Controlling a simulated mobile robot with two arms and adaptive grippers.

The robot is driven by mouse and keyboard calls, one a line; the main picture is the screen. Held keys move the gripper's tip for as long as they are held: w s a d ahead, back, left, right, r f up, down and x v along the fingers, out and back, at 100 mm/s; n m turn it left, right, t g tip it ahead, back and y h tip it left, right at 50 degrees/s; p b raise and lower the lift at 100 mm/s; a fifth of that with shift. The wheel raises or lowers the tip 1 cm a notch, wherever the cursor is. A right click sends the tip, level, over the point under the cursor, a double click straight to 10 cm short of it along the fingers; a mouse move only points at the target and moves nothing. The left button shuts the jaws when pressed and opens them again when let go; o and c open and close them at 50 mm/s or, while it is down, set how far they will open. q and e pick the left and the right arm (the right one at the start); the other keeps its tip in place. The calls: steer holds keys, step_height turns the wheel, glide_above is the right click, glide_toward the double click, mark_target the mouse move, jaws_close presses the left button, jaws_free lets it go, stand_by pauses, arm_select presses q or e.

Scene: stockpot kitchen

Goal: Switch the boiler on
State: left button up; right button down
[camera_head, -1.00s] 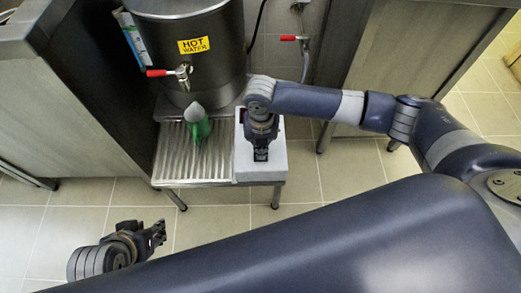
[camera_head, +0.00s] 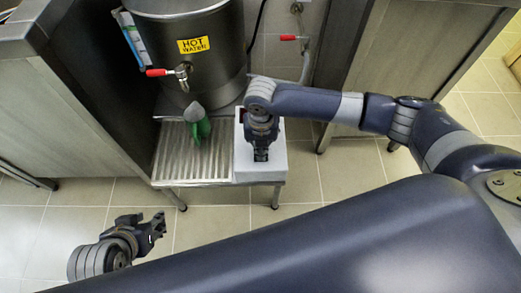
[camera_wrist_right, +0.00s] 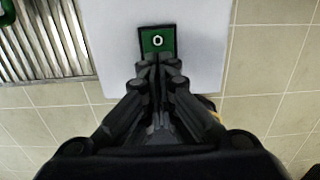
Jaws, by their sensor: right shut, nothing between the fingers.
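The boiler (camera_head: 205,60) is a dark steel cylinder with a yellow HOT WATER label and a red-handled tap. A pale grey box (camera_head: 275,165) sits at the right on the low stand in front of it. In the right wrist view, a green switch (camera_wrist_right: 157,40) with a white O mark and dark frame is on the box (camera_wrist_right: 195,60). My right gripper (camera_wrist_right: 158,62) is shut and empty, its tips at the switch's lower part; contact cannot be told. In the head view, my right gripper (camera_head: 261,155) hides the switch. My left gripper (camera_head: 158,228) is away at lower left.
A green and grey object (camera_head: 198,124) stands on the ribbed drain tray (camera_head: 175,165), left of the box. A second red-handled valve (camera_head: 289,38) is on the wall. Counters stand on both sides. Tiled floor is clear in front of the stand.

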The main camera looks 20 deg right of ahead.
arm_select(q)
steer(key=shift+w+d+r+t, duration=0.15)
steer(key=shift+w+d+t, duration=0.1)
steer(key=shift+w+t, duration=0.25)
arm_select(e)
steer(key=shift+f, duration=0.5)
